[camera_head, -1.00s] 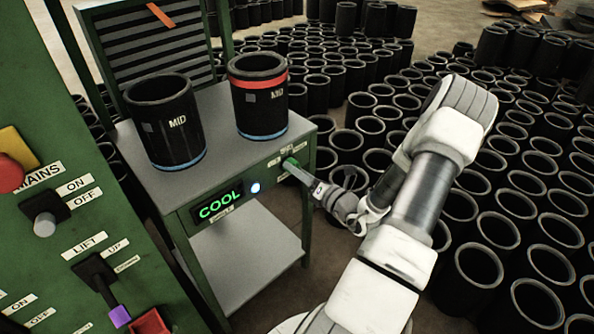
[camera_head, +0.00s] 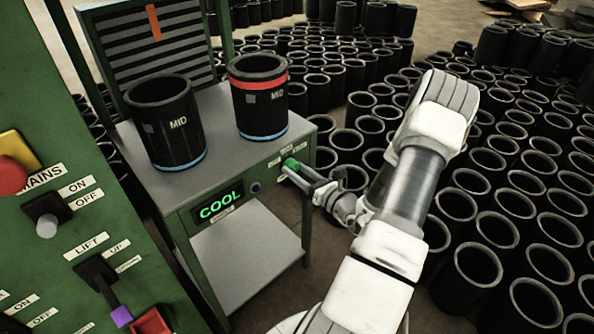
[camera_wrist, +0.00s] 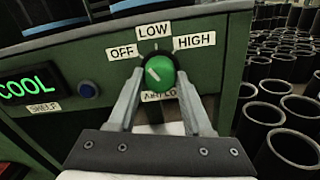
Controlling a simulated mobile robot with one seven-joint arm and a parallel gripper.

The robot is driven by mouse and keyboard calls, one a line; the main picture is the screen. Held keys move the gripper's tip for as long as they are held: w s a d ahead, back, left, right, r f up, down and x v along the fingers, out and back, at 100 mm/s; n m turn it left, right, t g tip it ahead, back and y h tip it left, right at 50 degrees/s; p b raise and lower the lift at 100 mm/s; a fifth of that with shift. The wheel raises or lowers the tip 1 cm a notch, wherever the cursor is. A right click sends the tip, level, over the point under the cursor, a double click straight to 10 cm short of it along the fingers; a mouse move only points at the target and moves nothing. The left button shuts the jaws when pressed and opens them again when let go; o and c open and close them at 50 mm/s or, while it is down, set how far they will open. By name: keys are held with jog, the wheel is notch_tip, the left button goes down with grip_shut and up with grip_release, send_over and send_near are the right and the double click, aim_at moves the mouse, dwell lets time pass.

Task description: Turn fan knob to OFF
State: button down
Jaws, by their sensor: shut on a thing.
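The fan knob (camera_wrist: 160,72) is green and round, with a white pointer mark, on the front of the green bench. In the wrist view its mark tilts up and left, toward the OFF label (camera_wrist: 123,52). LOW (camera_wrist: 154,31) is above it and HIGH (camera_wrist: 194,41) is to the right. My gripper (camera_wrist: 160,80) is shut on the knob, one finger on each side. In the head view my gripper (camera_head: 291,169) reaches the bench front from the right, and the knob (camera_head: 291,164) shows partly at its tips.
Two black sleeves marked MID (camera_head: 168,125) (camera_head: 259,100) stand on the bench top (camera_head: 215,150). A green COOL display (camera_head: 219,206) and an unlit button (camera_head: 255,187) are left of the knob. Many sleeves crowd the floor at right; a control panel (camera_head: 90,200) stands at left.

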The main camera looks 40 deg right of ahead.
jog(key=shift+f+n, duration=0.1)
jog(key=shift+n, duration=1.2)
jog(key=shift+c, duration=1.6)
grip_release()
jog(key=shift+s, duration=0.1)
jog(key=s+d+p, duration=0.1)
jog(key=s+p, duration=0.1)
jog(key=s, duration=1.5)
jog(key=shift+s+d, duration=0.15)
jog(key=shift+n, duration=0.3)
